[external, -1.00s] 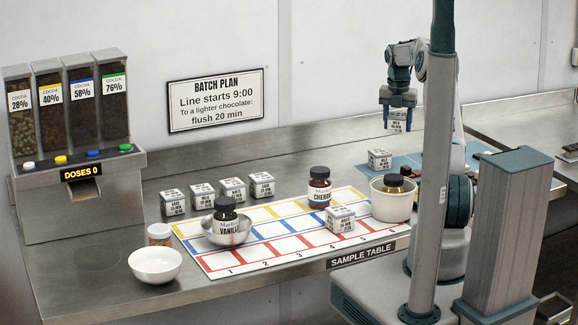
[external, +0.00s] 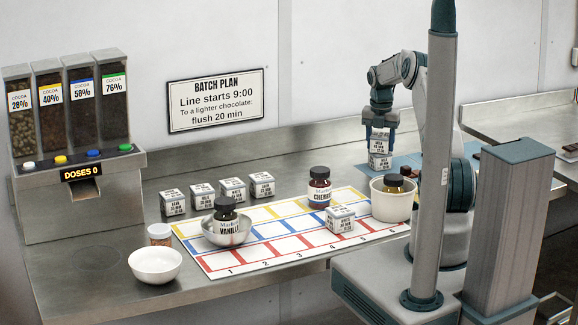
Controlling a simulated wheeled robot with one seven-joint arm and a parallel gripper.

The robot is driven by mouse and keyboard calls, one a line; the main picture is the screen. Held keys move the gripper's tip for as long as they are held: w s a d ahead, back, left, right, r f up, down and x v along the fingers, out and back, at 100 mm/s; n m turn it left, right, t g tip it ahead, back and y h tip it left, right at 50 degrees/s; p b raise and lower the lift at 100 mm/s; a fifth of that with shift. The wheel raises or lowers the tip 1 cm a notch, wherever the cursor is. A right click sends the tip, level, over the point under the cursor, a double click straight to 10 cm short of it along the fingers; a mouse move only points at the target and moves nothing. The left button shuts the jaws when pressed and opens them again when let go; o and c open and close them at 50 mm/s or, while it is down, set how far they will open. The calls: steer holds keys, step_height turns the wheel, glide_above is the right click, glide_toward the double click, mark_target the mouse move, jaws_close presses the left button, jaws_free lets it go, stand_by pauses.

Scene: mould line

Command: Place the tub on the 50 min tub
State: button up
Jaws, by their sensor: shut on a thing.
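My gripper (external: 381,124) points down at the back right of the table and is shut on a small white labelled tub (external: 379,142). The held tub is directly above another white tub (external: 380,161), lined up with it. The two look touching or nearly so; I cannot tell which. The lower tub's label is too small to read surely. Several similar tubs (external: 233,190) stand in a row at the back left. One more tub (external: 340,219) stands on the coloured grid mat (external: 285,243).
A cherry jar (external: 319,188) and a white pot (external: 390,208) with a dark-lidded jar stand left of my arm. A white bowl (external: 155,266) is at the front left. A cocoa dispenser (external: 75,190) stands far left.

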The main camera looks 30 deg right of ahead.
mark_target(380, 136)
steer(key=shift+f, duration=0.2)
steer(key=o, duration=1)
steer(key=shift+r, duration=0.2)
steer(key=r, duration=0.4)
steer(key=r+b, duration=0.1)
steer(key=r, duration=0.2)
steer(key=r+b, duration=0.1)
steer(key=r, duration=0.3)
steer(key=shift+s+a+r, duration=0.35)
steer(key=shift+a, duration=0.05)
steer(key=s+a+r+m+t, duration=0.1)
steer(key=s+a+r+m, duration=0.4)
steer(key=s+a+r, duration=0.3)
steer(key=s+a+r+m, duration=0.6)
steer(key=a, duration=0.3)
steer(key=s+a+f+m, duration=0.1)
steer(key=s+a+m, duration=0.2)
steer(key=s, duration=0.6)
steer(key=s+a+f+m+t, duration=0.1)
steer(key=s+a+f+m, duration=0.1)
steer(key=s+m, duration=0.5)
steer(key=s+a+f+m+t, duration=0.1)
steer(key=s+a+m, duration=0.3)
steer(key=s, duration=0.7)
steer(key=shift+s+f+m+y, duration=0.15)
steer(key=shift+f+m+y, duration=0.25)
steer(key=shift+f+m, duration=0.5)
